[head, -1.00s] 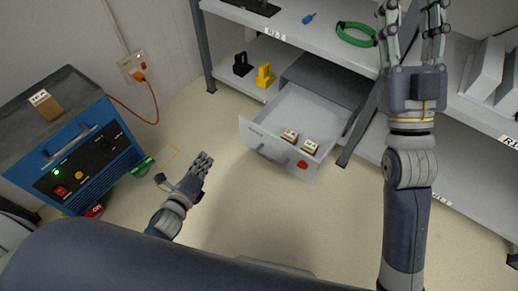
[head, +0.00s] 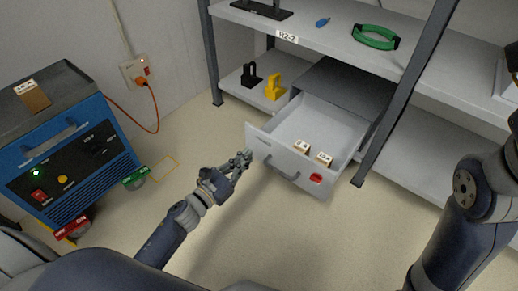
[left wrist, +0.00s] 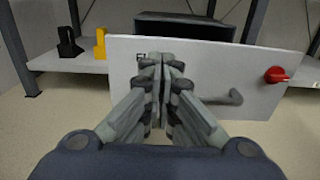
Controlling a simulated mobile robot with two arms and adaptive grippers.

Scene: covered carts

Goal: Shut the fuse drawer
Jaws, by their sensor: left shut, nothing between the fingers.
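The fuse drawer (head: 262,142) is pulled open from its grey housing on the lower shelf. It is a light grey box with a bar handle (head: 281,168) and a red knob (head: 316,178) on its front; two small labelled blocks (head: 313,152) lie inside. My left gripper (head: 243,160) is shut and empty, close to the left part of the drawer front. In the left wrist view the shut fingers (left wrist: 164,75) point at the drawer front (left wrist: 212,65), left of the handle; I cannot tell whether they touch.
A blue powered unit (head: 75,150) stands at left, its orange cable (head: 156,105) plugged into the wall. Black (head: 251,75) and yellow (head: 275,87) padlock-like objects sit on the lower shelf. A shelf post (head: 405,95) rises right of the drawer. The floor before it is clear.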

